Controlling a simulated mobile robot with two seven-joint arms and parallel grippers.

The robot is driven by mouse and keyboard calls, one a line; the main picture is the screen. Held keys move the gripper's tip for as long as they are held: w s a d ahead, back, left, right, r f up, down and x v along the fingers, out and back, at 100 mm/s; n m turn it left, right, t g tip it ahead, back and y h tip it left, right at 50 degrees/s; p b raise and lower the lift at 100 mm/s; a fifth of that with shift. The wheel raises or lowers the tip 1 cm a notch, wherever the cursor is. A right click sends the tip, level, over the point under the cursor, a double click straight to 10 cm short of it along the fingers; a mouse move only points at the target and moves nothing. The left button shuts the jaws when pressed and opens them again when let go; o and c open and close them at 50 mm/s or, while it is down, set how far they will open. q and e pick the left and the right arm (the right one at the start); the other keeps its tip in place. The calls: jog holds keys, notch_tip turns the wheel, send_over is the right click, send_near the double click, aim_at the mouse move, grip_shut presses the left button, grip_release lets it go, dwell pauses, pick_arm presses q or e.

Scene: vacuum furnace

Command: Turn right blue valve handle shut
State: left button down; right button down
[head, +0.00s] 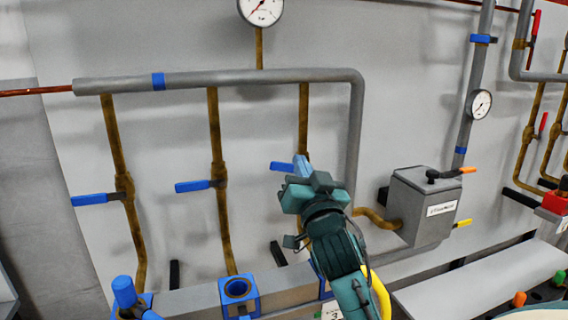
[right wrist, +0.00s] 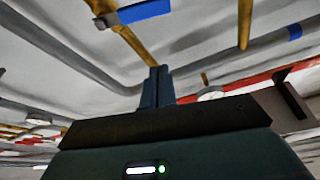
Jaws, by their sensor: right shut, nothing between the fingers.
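The right blue valve handle (head: 281,166) sticks out to the left from the rightmost of three brass pipes under the grey header pipe. It lies roughly crosswise to its pipe. My right gripper (head: 301,163) is in front of that valve and hides its body. Its fingers are together and empty, close to the handle's right end; I cannot tell whether they touch it. In the right wrist view, the shut fingers (right wrist: 157,86) point towards a brass pipe with a blue handle (right wrist: 145,11), with a gap showing between. My left gripper is not in view.
Two similar blue handles, middle (head: 193,186) and left (head: 90,199), also lie crosswise to their pipes. A grey flow meter box (head: 424,205) stands right of my right arm. Blue-collared fittings (head: 238,289) sit on a grey beam below. A gauge (head: 261,11) is above.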

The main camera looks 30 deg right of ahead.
notch_tip(320, 180, up, 3)
jog(key=p, duration=0.1)
send_over(282, 165)
jog(key=s+d, duration=0.1)
jog(key=s, duration=0.1)
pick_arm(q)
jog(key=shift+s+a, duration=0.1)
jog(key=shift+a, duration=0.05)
pick_arm(e)
jog(key=f, duration=0.5)
jog(key=shift+a, duration=0.4)
jog(key=shift+r, duration=0.1)
jog(key=n, duration=0.1)
jog(key=f+n+y, duration=0.1)
jog(key=n, duration=0.1)
jog(key=n+y, duration=0.1)
jog(key=shift+a+f+t, duration=0.3)
jog(key=shift+f, duration=0.05)
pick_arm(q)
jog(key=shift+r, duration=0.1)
pick_arm(e)
jog(key=shift+f+n, duration=0.1)
jog(key=shift+n, duration=0.3)
